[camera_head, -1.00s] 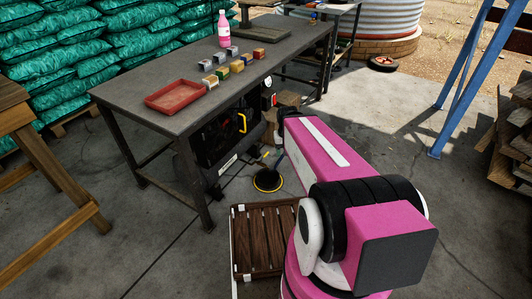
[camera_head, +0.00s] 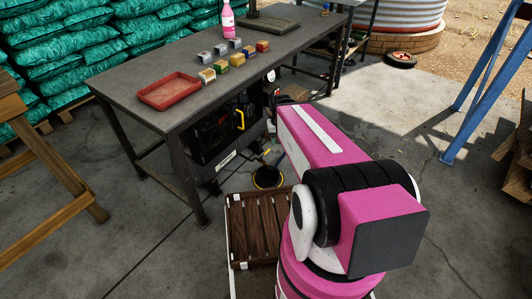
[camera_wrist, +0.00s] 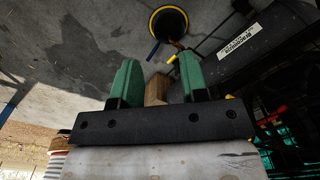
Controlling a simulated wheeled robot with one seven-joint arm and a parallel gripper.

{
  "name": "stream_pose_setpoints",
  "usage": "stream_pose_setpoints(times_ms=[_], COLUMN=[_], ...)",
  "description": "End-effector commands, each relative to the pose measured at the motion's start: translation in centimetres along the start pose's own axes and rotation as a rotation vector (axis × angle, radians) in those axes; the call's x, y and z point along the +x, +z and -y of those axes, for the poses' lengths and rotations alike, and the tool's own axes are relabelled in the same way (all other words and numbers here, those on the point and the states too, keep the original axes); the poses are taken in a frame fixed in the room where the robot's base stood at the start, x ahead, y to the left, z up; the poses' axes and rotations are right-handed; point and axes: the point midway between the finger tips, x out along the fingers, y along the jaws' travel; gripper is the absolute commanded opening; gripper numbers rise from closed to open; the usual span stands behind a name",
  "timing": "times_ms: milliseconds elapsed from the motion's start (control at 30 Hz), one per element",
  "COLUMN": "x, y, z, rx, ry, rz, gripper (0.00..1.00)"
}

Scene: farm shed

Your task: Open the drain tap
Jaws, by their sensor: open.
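My gripper (camera_wrist: 159,60) shows in the wrist view with two green fingers apart and nothing held between them. A small blue bar (camera_wrist: 153,50) and a small yellow piece (camera_wrist: 171,59) lie just beyond the fingertips, near a thin dark pipe. I cannot tell which of these is the drain tap. A round black pan with a yellow rim (camera_wrist: 168,22) is on the floor beyond them. The pan also shows in the head view (camera_head: 267,178), beside the dark machine (camera_head: 222,125) under the table. My arm hides the gripper in the head view.
The grey workbench (camera_head: 125,77) carries a red tray (camera_head: 169,92), several small blocks and a pink bottle (camera_head: 228,18). A wooden block (camera_wrist: 156,90) shows between the fingers in the wrist view. A slatted wooden crate (camera_head: 255,225) stands near my base.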

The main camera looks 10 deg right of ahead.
Motion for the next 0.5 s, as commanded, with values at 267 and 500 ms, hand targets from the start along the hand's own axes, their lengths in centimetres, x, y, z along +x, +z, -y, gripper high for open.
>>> stream_pose_setpoints(times_ms=[267, 500], x=[5.2, 14.6], y=[-8.0, -19.2], z=[-0.2, -0.9], rx=[0.144, 0.41], ry=[-0.033, -0.096], rz=[-0.018, -0.047], gripper=[0.41, 0.41])
